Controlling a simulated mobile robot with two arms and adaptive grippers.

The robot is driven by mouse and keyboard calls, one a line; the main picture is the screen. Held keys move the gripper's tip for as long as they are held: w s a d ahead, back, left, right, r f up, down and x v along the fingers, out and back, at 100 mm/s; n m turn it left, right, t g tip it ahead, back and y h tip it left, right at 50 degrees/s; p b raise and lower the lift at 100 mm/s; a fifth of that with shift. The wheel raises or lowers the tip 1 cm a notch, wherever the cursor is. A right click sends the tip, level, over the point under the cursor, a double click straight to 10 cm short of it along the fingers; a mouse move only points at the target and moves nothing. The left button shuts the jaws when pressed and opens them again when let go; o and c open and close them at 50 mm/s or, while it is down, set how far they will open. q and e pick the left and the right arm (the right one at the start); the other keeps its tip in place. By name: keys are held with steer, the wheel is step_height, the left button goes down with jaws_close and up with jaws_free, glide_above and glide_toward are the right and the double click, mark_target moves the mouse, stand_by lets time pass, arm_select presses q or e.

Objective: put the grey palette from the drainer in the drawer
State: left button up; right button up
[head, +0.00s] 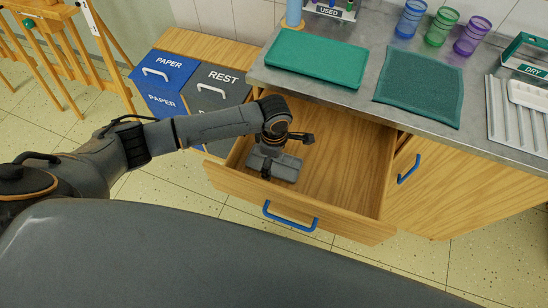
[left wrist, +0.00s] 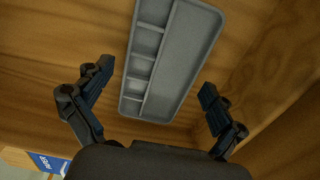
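The grey palette (head: 287,169) lies inside the open drawer (head: 345,170), towards its left end. In the left wrist view the palette (left wrist: 172,62) shows a row of small wells beside one long well. My left gripper (head: 286,153) is over the palette in the drawer. In the left wrist view its fingers (left wrist: 157,78) are wide apart on either side of the palette's near end, with gaps to both sides. The drainer (head: 512,125) is on the counter at the right, with a white palette (head: 528,95) on it. My right gripper is not in view.
The counter (head: 375,60) above the drawer holds a green tray (head: 315,57), a green mat (head: 420,87), several coloured cups (head: 440,26) and a green DRY holder (head: 527,55). Bins (head: 215,90) stand left of the drawer. The drawer's right part is bare.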

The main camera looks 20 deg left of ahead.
mark_target(274, 164)
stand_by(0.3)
arm_select(q)
step_height(274, 164, up, 12)
steer(key=p, duration=0.1)
steer(key=shift+r, duration=0.15)
stand_by(0.6)
